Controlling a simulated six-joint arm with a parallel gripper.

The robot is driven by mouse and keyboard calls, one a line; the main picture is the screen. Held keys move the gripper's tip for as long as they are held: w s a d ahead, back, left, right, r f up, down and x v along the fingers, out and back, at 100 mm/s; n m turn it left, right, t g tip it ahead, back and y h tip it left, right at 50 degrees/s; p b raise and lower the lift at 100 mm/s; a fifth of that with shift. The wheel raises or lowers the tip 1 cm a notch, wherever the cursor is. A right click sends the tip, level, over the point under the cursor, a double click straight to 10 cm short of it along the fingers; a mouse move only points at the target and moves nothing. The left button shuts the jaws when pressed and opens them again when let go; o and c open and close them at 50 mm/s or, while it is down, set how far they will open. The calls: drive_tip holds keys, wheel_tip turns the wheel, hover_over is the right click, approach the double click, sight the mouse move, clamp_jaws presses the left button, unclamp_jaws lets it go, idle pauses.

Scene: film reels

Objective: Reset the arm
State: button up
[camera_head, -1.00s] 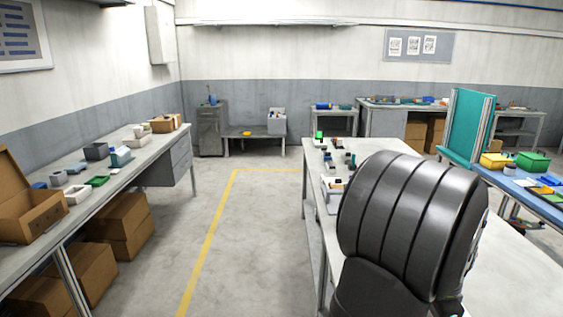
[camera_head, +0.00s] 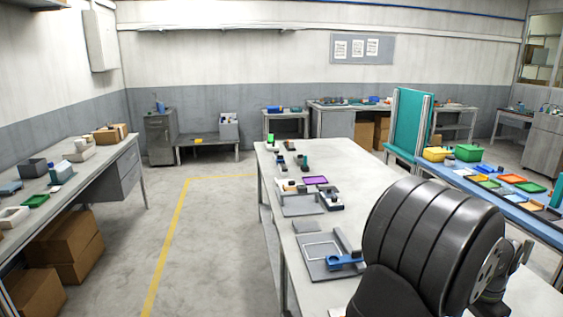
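My arm is the large dark ribbed part at the lower right of the head view, in front of the grey worktable (camera_head: 338,178). A jointed grey and black part shows at its right edge, but I cannot make out gripper fingers there. No film reel can be told for sure. On the worktable, a grey fixture (camera_head: 318,268) with a blue piece (camera_head: 343,262) lies just left of my arm. My arm hides the near right part of the table.
Farther along the worktable are a grey tray (camera_head: 302,210), a purple tray (camera_head: 315,180) and several small items. A left bench (camera_head: 103,165) holds boxes. A teal panel (camera_head: 408,122) stands beside a blue table with coloured trays. The floor between the benches is clear.

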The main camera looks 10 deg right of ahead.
drive_tip(key=s+d+f, duration=0.1)
drive_tip(key=s+d, duration=0.7)
drive_tip(key=d, duration=0.1)
drive_tip(key=w+f, duration=0.2)
drive_tip(key=w, duration=0.1)
drive_tip(key=w+f, duration=0.2)
drive_tip(key=w, duration=0.2)
drive_tip(key=w+d+f, duration=0.1)
drive_tip(key=w+f, duration=0.1)
drive_tip(key=w, duration=0.2)
drive_tip(key=shift+w+f, duration=0.1)
drive_tip(key=shift+f, duration=0.3)
drive_tip(key=o, duration=0.8)
drive_tip(key=shift+o, duration=0.6)
drive_tip(key=w+a+r+n, duration=0.1)
drive_tip(key=a, duration=0.1)
drive_tip(key=w+a+r+n, duration=0.1)
drive_tip(key=w+a+r, duration=0.1)
drive_tip(key=w+a+r+n, duration=0.1)
drive_tip(key=a+r+n, duration=0.1)
drive_tip(key=shift+w+r, duration=0.2)
drive_tip(key=shift+w, duration=0.2)
drive_tip(key=w+a+r+n, duration=0.3)
drive_tip(key=a+r+n, duration=0.35)
drive_tip(key=a, duration=0.55)
drive_tip(key=w+a+r+n, duration=0.3)
drive_tip(key=a+r+n, duration=0.4)
drive_tip(key=a, duration=0.4)
wheel_tip(320, 180, down, 11)
drive_tip(key=shift+s, duration=0.15)
